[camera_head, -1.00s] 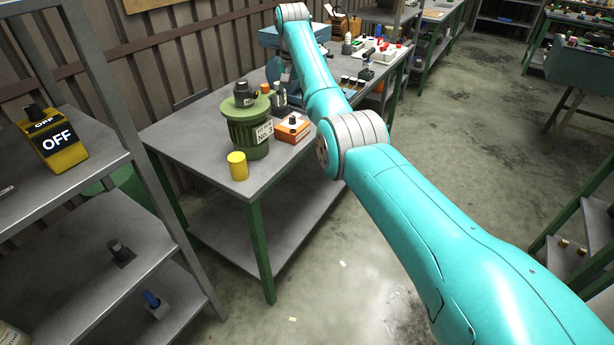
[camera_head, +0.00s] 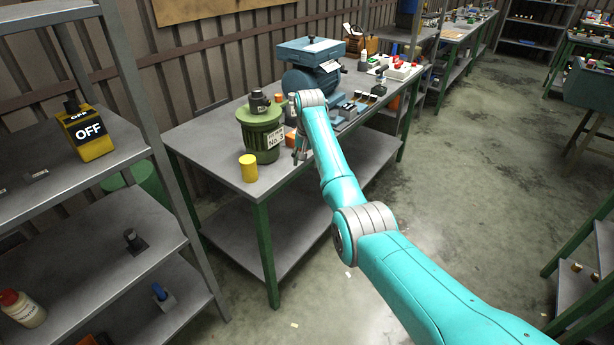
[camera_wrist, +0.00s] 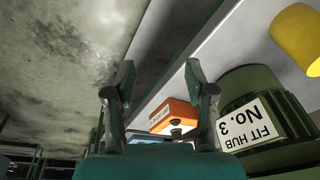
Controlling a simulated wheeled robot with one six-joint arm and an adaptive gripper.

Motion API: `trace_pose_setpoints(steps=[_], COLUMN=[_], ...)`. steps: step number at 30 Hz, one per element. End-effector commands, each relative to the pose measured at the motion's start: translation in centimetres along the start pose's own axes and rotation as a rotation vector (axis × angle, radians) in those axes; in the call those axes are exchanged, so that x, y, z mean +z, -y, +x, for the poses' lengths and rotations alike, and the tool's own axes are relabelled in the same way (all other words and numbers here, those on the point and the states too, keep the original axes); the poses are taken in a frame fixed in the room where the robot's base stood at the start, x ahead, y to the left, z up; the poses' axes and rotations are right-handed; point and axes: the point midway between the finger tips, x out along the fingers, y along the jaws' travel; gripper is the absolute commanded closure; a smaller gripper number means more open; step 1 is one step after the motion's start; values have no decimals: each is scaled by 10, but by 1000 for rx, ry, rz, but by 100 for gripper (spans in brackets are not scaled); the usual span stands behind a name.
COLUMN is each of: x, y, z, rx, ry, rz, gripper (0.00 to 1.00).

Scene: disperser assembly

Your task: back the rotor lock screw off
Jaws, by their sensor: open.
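A green ribbed housing (camera_head: 262,137) labelled "FIT HUB No. 3" stands upright on the bench, with a dark fitting (camera_head: 259,101) on top. It also shows in the wrist view (camera_wrist: 245,85), at the right. An orange box (camera_wrist: 174,115) with a white label and a dark knob (camera_wrist: 176,131) lies beside the housing. I cannot pick out the rotor lock screw for sure. My gripper (camera_wrist: 160,82) is open and empty, its fingers spread near the bench edge by the orange box. In the head view my gripper (camera_head: 300,150) points down, right of the housing, partly hiding the box.
A yellow cylinder (camera_head: 249,168) stands at the bench's front corner. A blue machine (camera_head: 312,68) and small parts stand farther back. A yellow OFF sign block (camera_head: 87,133) sits on the left shelf. The floor right of the bench is clear.

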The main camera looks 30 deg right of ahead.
Motion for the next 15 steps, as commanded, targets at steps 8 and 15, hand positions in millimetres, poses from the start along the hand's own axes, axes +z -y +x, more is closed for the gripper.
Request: trace_pose_setpoints(steps=[8, 15], x=[15, 19], y=[3, 4], z=[32, 41], rx=[-13, -16], ry=[-28, -37], rz=[-20, -25], gripper=[45, 45])
